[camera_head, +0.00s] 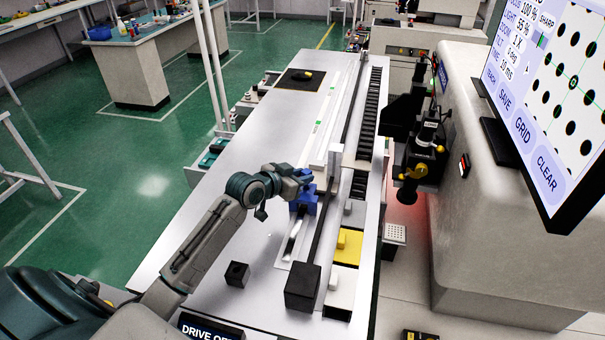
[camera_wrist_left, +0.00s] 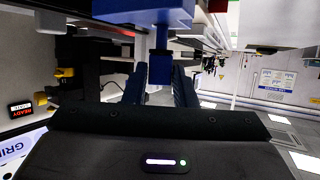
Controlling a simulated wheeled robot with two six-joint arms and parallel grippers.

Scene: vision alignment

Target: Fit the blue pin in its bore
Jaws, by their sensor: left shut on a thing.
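The blue pin (camera_head: 304,199) shows as a blocky blue piece at the inner end of the bench, beside the long rail. My left gripper (camera_head: 303,178) reaches it from the left and is shut on it. In the left wrist view a narrow blue stem (camera_wrist_left: 160,69) sits between the two dark fingers of the left gripper (camera_wrist_left: 159,86), under a wider blue body (camera_wrist_left: 145,13). The bore cannot be made out; the area under the blue piece is hidden. My right gripper is not in view.
A yellow block (camera_head: 349,248), a white block (camera_head: 341,291) and a black cube (camera_head: 303,287) stand near the rail. A small black block (camera_head: 237,273) lies on the pale bench (camera_head: 235,190). A dark camera head (camera_head: 424,150) and a monitor (camera_head: 560,90) stand at the right.

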